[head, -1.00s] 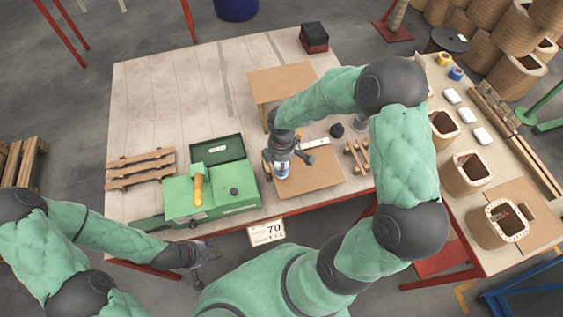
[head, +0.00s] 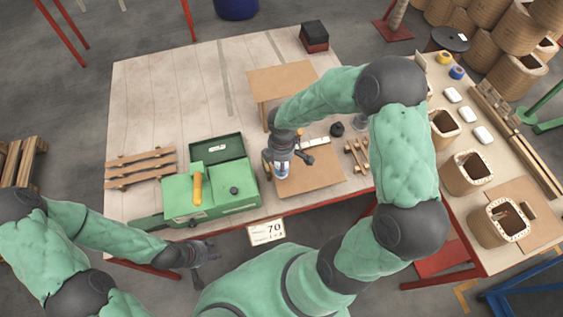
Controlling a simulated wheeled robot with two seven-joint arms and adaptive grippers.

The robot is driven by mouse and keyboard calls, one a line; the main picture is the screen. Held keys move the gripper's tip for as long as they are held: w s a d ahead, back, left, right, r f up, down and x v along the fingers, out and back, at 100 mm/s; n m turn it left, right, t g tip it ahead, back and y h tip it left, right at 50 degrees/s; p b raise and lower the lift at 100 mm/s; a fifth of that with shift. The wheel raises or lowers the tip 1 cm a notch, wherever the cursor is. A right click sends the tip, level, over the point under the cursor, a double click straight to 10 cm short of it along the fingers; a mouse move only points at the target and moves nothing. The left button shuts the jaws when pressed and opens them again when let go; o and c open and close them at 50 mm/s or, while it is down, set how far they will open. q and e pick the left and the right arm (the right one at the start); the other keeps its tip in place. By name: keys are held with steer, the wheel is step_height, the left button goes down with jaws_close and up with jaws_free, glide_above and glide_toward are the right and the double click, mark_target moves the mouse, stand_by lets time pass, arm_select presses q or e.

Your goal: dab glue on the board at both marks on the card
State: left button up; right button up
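My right gripper (head: 281,160) points down over the left part of the brown board (head: 312,182) on the table. It is closed around a small bottle (head: 281,170) with a pale blue-white body, held upright. Whether the bottle's tip touches the board cannot be told. The card (head: 267,232) hangs at the table's front edge and reads "70" with smaller marks that are too small to read. My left gripper (head: 203,250) is empty, low in front of the table; its fingers appear apart. No glue dabs can be made out on the board.
A green machine (head: 212,190) with a yellow handle stands left of the board. A raised wooden stand (head: 285,82) is behind it. Small wooden pieces (head: 357,155) and a dark round knob (head: 337,129) lie to the right. The table's back left is clear.

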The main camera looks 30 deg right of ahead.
steer(key=shift+r+p, duration=2.1)
steer(key=shift+r, duration=0.45)
arm_select(q)
step_height(320, 180, up, 4)
steer(key=shift+r, duration=0.1)
